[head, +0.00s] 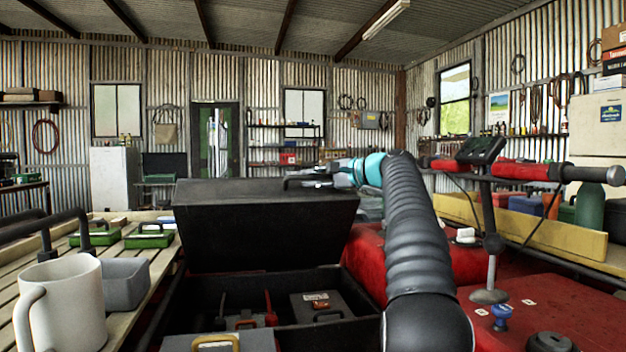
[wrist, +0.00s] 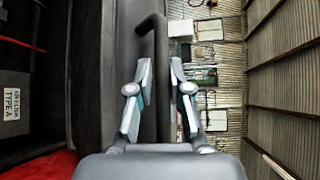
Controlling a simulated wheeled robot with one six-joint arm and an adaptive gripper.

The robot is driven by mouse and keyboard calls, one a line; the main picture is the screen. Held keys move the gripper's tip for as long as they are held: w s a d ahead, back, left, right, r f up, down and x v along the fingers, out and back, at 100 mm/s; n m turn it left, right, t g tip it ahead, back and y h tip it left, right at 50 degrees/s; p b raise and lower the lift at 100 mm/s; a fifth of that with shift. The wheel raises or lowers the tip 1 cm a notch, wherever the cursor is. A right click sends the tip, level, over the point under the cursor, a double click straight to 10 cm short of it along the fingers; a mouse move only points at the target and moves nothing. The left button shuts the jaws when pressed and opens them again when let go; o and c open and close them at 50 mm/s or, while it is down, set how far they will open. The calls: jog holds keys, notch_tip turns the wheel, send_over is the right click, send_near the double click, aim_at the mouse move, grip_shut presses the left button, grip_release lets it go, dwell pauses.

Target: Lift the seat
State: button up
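The seat (head: 265,220) is a black, box-like lid, raised and tilted above an open black compartment (head: 345,335). In the wrist view its dark surface (wrist: 105,70) fills the left side. The seat's black bar handle (head: 300,181) sticks out at its upper right; in the wrist view the bar (wrist: 162,60) runs between the fingers. My gripper (head: 338,170) is at this handle, and in the wrist view its fingers (wrist: 160,75) are closed in on both sides of the bar. The exact contact is hard to see.
The compartment holds a grey box (head: 322,306) and red-handled items (head: 268,310). A white mug (head: 75,305) and a grey bin (head: 125,284) stand on slats at left. Red handlebars (head: 500,169) rise at right. There is free air above the seat.

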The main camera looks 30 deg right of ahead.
jog(key=shift+o, duration=1)
jog(key=shift+a, duration=0.1)
jog(key=shift+d, duration=0.25)
jog(key=shift+s, duration=0.1)
jog(key=v, duration=1.2)
jog(key=shift+r, duration=0.15)
jog(key=shift+a, duration=0.1)
